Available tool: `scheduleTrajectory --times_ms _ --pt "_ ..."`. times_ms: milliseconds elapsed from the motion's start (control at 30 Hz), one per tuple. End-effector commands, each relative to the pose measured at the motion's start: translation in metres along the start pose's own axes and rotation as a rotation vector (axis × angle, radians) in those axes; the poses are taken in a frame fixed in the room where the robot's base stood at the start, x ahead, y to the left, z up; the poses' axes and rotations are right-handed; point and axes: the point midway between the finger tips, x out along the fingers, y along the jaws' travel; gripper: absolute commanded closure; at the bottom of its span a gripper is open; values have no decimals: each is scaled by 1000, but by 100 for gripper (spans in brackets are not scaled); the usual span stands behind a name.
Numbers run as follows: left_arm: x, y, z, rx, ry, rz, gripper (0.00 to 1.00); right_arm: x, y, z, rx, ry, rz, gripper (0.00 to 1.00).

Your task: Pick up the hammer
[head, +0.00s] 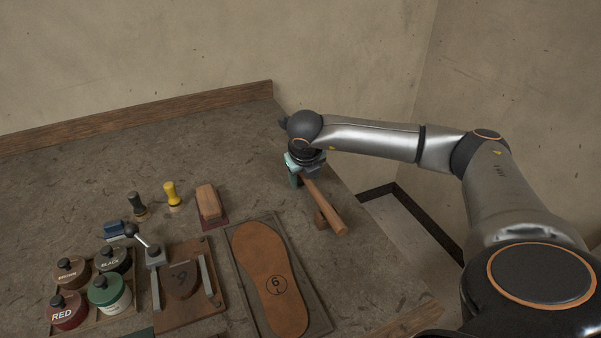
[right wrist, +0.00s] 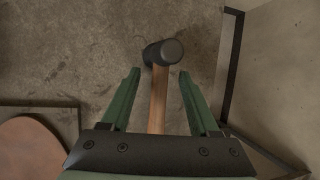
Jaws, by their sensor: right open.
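The hammer has a wooden handle that shows in the head view (head: 327,207), slanting down to the right near the table's right edge. Its head is hidden there behind my right gripper (head: 297,176). In the right wrist view the dark, rounded hammer head (right wrist: 164,52) lies just beyond the fingertips. The handle (right wrist: 158,100) runs back between the two green fingers of my right gripper (right wrist: 158,75), with a gap on each side. The right gripper is open and holds nothing. My left gripper is not in view.
A sole on a board (head: 270,280) lies left of the handle. A brown block (head: 209,203), a yellow-handled tool (head: 172,195), a clamp board (head: 190,318) and several labelled jars (head: 108,292) stand farther left. A wall is behind. The back of the table is clear.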

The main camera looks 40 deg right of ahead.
Motion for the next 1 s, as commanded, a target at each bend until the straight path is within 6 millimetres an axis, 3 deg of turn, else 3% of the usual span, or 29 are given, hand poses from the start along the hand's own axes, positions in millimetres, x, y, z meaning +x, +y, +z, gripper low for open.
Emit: scheduleTrajectory --times_ms 167,700,1000 --pt "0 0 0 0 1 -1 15 0 0 0 -1 0 0 41" --pt "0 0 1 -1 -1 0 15 -1 0 0 0 1 0 100" --pt "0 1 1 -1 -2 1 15 -1 0 0 0 0 0 100"
